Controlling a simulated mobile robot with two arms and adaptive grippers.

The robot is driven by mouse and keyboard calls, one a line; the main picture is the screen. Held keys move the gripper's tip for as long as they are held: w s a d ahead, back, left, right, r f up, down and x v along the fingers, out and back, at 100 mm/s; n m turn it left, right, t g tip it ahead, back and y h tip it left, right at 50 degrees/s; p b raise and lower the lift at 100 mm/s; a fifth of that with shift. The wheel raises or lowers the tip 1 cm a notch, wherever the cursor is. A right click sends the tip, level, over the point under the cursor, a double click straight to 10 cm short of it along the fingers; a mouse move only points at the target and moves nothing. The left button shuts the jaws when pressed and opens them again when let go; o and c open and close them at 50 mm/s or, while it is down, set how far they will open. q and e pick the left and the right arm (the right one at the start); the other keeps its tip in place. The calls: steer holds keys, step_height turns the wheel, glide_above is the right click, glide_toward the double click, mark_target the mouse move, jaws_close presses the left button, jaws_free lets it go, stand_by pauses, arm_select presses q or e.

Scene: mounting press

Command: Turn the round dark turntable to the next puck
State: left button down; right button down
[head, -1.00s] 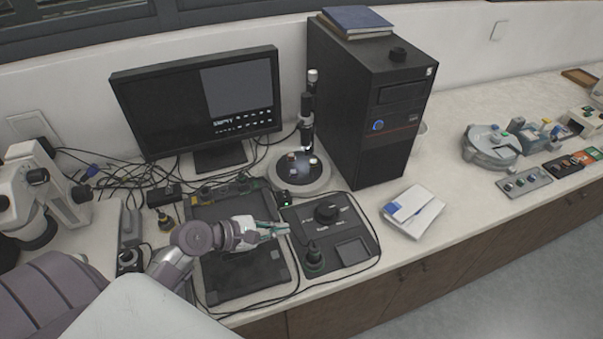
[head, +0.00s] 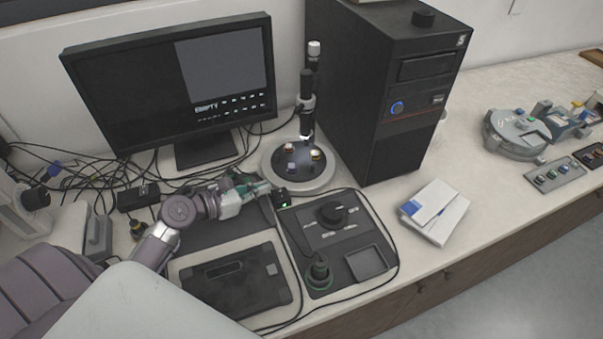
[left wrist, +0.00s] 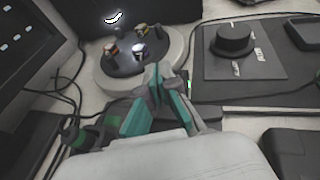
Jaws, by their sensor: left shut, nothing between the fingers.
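The round dark turntable (head: 304,166) sits on a pale round base below the monitor's right edge. Several small pucks stand on it, among them a whitish-purple one (head: 291,167) at the front. My left gripper (head: 269,187) is shut and empty, just in front and left of the base, apart from the turntable. In the left wrist view, the turntable (left wrist: 122,67) lies beyond the closed fingertips (left wrist: 157,76), with the pucks (left wrist: 111,49) on top. My right gripper is not in view.
A slim upright microscope (head: 307,95) stands over the turntable. The monitor (head: 130,90) is left, the black computer tower (head: 385,90) right. A control box (head: 335,235) with a knob and a black tablet (head: 235,285) lie in front. Cables run around them.

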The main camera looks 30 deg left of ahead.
mark_target(311, 170)
arm_select(q)
steer(key=b+x, duration=0.1)
steer(key=x, duration=0.3)
steer(key=b+x, duration=0.2)
steer(key=x, duration=0.2)
steer(key=r+b+x, duration=0.1)
steer(key=b+x, duration=0.1)
steer(key=x, duration=0.2)
steer(key=shift+w+d, duration=0.15)
steer(key=shift+d, duration=0.05)
steer(key=shift+w+d+r+b, duration=0.1)
steer(key=shift+w+d+b, duration=0.2)
steer(key=shift+w+b, duration=0.15)
steer(key=shift+w, duration=0.1)
